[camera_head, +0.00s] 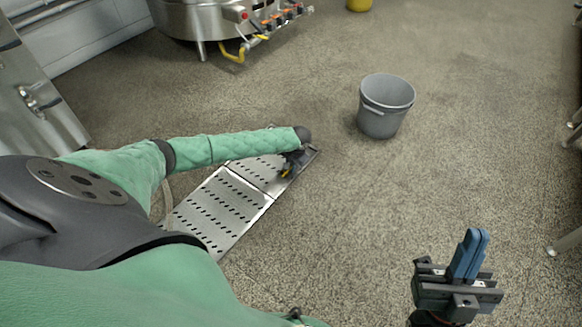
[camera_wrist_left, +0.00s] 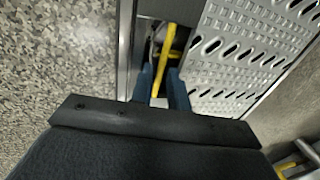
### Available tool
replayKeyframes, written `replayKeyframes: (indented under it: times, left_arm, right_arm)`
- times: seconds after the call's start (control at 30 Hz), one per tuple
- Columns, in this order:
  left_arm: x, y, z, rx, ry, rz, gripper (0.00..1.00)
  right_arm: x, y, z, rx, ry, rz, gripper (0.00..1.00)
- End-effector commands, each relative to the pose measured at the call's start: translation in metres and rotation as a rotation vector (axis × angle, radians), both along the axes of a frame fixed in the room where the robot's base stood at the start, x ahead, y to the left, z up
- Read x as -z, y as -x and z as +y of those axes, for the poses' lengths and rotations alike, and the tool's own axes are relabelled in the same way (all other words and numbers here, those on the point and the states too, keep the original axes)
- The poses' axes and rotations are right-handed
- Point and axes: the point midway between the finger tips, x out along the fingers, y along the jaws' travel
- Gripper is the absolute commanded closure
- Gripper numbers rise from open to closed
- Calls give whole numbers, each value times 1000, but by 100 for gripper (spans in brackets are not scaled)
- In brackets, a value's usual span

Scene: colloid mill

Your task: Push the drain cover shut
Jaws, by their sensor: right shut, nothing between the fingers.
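The drain cover is made of perforated metal panels (camera_head: 216,209) laid in a strip on the floor. Its far panel (camera_head: 250,170) ends beside a dark gap, and a perforated panel (camera_wrist_left: 257,48) fills the right of the left wrist view. My left gripper (camera_head: 290,168) is low at the strip's far end, partly hidden by its own arm. In the wrist view its blue fingers (camera_wrist_left: 162,85) are apart, with a yellow bar (camera_wrist_left: 168,45) between them, over the dark opening. I cannot tell whether they grip it. My right gripper (camera_head: 470,252) is shut and empty, away at the lower right.
A grey bucket (camera_head: 384,108) stands on the floor beyond the strip's far end. A steel vessel (camera_head: 210,20) with valves and a yellow hose stands at the back. A metal cabinet (camera_head: 35,115) is at the left.

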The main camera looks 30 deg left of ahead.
Motion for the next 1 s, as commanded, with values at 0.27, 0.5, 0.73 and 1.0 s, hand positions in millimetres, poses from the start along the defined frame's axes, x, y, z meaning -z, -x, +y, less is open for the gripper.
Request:
replayKeyframes:
  times: [0.27, 0.5, 0.73, 1.0]
  left_arm:
    - [1, 0, 0, 0, 0, 0, 83]
    - [1, 0, 0, 0, 0, 0, 100]
    - [-1, 0, 0, 0, 2, 0, 100]
    - [-9, 0, 1, -1, 25, 4, 100]
  right_arm:
    - [0, -1, -1, -2, 8, -4, 100]
    - [-1, -2, -1, -1, 5, -4, 100]
    - [-3, -1, -1, 1, 5, -9, 100]
    - [-19, 17, 1, 23, -58, -33, 100]
